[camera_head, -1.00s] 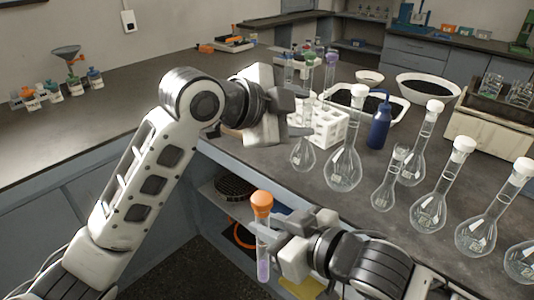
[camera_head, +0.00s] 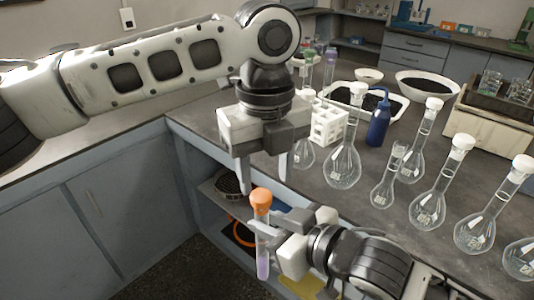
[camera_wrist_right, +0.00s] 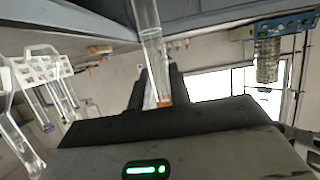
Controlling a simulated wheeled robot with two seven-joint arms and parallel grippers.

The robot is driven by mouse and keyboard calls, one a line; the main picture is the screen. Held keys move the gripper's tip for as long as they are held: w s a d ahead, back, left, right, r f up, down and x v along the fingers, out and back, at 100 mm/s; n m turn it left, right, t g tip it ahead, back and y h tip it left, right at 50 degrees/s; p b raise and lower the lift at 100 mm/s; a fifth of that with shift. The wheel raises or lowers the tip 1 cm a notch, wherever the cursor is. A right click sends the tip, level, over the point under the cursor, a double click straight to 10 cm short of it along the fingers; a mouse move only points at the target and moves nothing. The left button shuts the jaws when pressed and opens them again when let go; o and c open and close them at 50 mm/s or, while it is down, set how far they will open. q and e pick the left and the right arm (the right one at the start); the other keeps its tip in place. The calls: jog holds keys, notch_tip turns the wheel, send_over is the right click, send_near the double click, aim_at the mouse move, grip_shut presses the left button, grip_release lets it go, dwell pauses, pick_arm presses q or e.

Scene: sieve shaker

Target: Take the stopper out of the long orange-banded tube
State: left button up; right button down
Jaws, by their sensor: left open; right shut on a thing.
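The long tube (camera_head: 263,262) stands about upright in front of the bench, with purple contents low in it and an orange stopper (camera_head: 261,198) in its top. My right gripper (camera_head: 262,230) is shut on the tube below the stopper. The tube (camera_wrist_right: 152,45) also shows in the right wrist view, with an orange part at its lower visible end. My left gripper (camera_head: 264,174) is open and points down, just above the stopper. Its two fingers are spread to either side, apart from the stopper. The orange band is not clear in the head view.
Several glass flasks with white caps (camera_head: 463,143) stand on the bench to the right. A white rack (camera_head: 327,125), a blue bottle (camera_head: 379,122) and a tray (camera_head: 398,103) are behind. The bench edge and open shelf are close to the grippers.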

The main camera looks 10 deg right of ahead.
aim_at(266, 194)
pick_arm(q)
jog(key=shift+f, duration=2.5)
